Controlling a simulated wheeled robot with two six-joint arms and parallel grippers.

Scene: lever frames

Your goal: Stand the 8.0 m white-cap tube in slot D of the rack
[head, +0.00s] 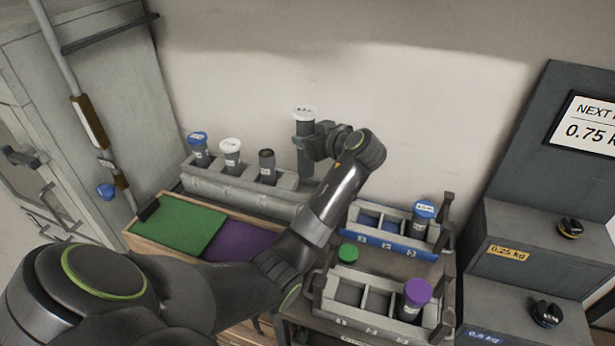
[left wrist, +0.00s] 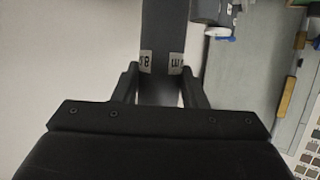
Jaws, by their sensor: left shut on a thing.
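My left gripper (head: 306,143) is shut on a dark tube with a white cap (head: 304,114), held upright. In the left wrist view the tube (left wrist: 160,25) passes between the fingers, with a pale label that partly reads 8. The grey rack (head: 225,188) stands against the back wall. Blue-cap (head: 199,148), white-cap (head: 230,155) and black-cap (head: 267,166) tubes stand in it from the left. The held tube is at the rack's right end, higher than those tubes. I cannot tell whether its lower end is inside a slot. Slot letters are unreadable. My right gripper is out of view.
Green (head: 180,225) and purple (head: 238,240) mats lie in front of the back rack. Dark stepped blocks (head: 520,250) stand far right.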

